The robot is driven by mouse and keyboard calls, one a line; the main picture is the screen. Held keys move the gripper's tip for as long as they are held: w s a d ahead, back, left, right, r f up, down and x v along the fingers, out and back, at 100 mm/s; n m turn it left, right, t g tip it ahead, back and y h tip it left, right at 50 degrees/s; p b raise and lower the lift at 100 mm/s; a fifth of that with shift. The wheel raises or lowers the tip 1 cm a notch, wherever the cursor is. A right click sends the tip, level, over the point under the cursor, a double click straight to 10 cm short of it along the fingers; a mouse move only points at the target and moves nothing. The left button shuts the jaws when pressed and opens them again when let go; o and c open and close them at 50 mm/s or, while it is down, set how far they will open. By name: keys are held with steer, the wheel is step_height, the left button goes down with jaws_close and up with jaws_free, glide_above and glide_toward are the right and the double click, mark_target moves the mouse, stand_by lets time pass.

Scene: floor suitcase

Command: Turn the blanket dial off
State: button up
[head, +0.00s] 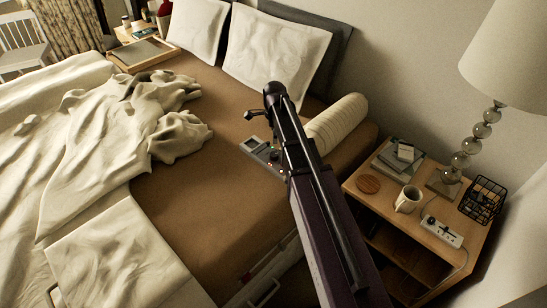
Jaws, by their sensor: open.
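A small grey control box (258,146) with a dark panel and small orange lights shows at the bed's right side, partly hidden by my arm. A white control unit (441,231) with black parts and a cord lies on the nightstand's front right. I cannot tell which carries the blanket dial, nor any setting. My gripper (252,114) appears as a small dark shape at the arm's far end, over the bed and above the grey box in the picture. It is open, its fingers are hard to make out, and nothing shows in it.
The nightstand (405,237) also holds a mug (408,199), a round wooden coaster (369,184), books (393,162), a lamp (467,152) and a black wire basket (483,200). A cream bolster (337,123) lies along the bed's right edge. Rumpled bedding (125,135) covers the left.

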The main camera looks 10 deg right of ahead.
mark_target(274, 154)
steer(key=shift+w+f+b, duration=0.15)
steer(key=shift+f+b, duration=2.6)
steer(key=shift+f, duration=0.15)
steer(key=shift+w+f+b, duration=0.15)
steer(key=shift+f+b, duration=2.6)
steer(key=shift+f, duration=0.15)
steer(key=shift+c, duration=0.2)
steer(key=c, duration=1.1)
